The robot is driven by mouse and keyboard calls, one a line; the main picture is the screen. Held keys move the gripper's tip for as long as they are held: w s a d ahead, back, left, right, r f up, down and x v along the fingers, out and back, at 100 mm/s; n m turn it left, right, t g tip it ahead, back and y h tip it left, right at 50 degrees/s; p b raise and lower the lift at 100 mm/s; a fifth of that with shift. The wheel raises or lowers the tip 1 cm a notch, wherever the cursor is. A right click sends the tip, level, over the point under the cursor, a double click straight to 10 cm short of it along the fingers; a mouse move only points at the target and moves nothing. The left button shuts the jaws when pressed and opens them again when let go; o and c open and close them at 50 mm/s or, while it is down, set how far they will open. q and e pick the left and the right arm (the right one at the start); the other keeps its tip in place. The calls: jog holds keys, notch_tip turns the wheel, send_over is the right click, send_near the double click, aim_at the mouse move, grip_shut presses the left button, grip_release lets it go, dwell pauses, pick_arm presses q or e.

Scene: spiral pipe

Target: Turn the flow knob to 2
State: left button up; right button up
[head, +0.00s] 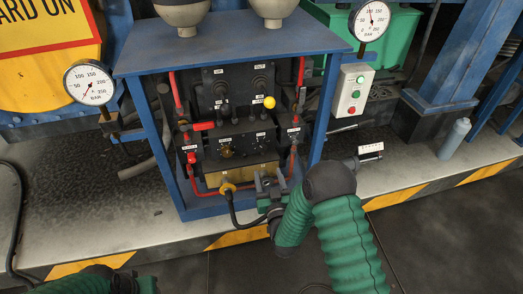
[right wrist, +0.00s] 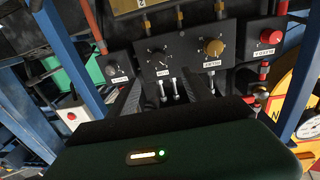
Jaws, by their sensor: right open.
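The lower black panel (head: 239,144) in the blue frame carries a brass dial (head: 226,151) and a black dial to its right. In the right wrist view, which shows the panel upside down, the brass dial (right wrist: 213,47) is on the right and the black dial (right wrist: 158,56) with scale marks is near the middle.
A red knob (head: 192,158) and red pipes flank the panel. A yellow ball knob (head: 269,102) sticks out above. The blue frame post (head: 318,115) stands right. My left arm only shows at the bottom edge.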

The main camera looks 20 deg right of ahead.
aim_at(262, 149)
jog(key=w+b, duration=0.1)
jog(key=w, duration=0.3)
jog(key=w+d+b, duration=0.1)
jog(key=w, duration=0.3)
jog(key=w+b, duration=0.2)
jog(key=w, duration=0.1)
jog(key=shift+w+d+f, duration=0.35)
jog(key=shift+w, duration=0.05)
jog(key=shift+w+r, duration=0.15)
jog(key=shift+w, duration=0.25)
